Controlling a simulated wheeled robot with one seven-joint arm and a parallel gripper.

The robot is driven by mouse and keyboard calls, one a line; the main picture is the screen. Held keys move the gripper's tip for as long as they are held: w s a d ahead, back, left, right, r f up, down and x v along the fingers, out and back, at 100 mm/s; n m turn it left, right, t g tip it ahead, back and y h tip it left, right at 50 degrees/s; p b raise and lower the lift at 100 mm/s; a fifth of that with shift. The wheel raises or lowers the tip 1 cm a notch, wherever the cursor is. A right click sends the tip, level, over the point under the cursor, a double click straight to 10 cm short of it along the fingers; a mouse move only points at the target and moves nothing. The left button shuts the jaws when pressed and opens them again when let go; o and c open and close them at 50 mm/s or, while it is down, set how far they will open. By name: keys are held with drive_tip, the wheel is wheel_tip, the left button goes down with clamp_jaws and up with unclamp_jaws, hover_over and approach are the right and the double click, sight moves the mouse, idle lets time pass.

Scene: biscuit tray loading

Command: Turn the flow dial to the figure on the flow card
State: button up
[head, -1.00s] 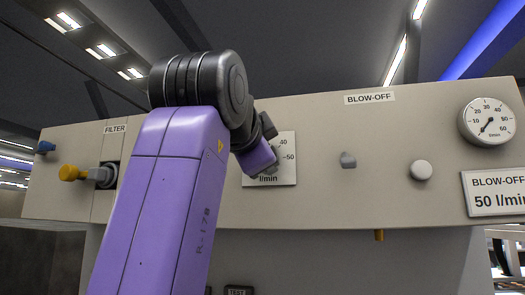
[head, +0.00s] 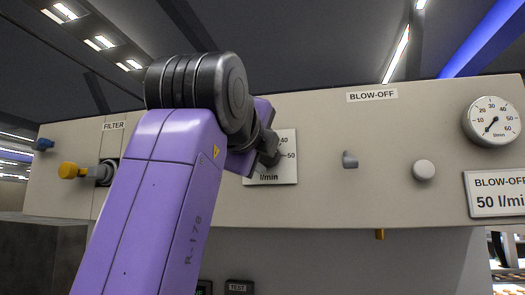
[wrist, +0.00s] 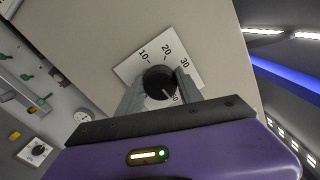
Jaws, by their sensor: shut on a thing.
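The flow card (head: 497,193) at the right of the panel in the head view reads "BLOW-OFF 50 l/min". The flow dial is a black round knob (wrist: 158,80) on a white scale plate (wrist: 128,70) in the wrist view. Its figures 10, 20 and 30 show; a further figure is partly covered. A pale pointer line on the knob points down and right, toward the covered figure. My gripper (wrist: 158,92) has one finger on each side of the knob and is shut on it. In the head view my gripper hides the knob; 40, 50 and "l/min" show on the plate (head: 287,172).
A grey lever (head: 350,160) and a pale round button (head: 424,170) sit right of the dial plate. A yellow-knobbed filter valve (head: 72,170) is at the left.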

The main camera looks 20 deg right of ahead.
drive_tip(key=shift+m, duration=0.7)
drive_tip(key=o, duration=1.4)
drive_tip(key=shift+c, duration=0.2)
drive_tip(key=shift+s, duration=0.15)
drive_tip(key=b+v, duration=0.2)
drive_tip(key=v, duration=0.5)
drive_tip(key=shift+s+a+b, duration=0.2)
drive_tip(key=shift+s+b, duration=0.05)
drive_tip(key=shift+b, duration=0.15)
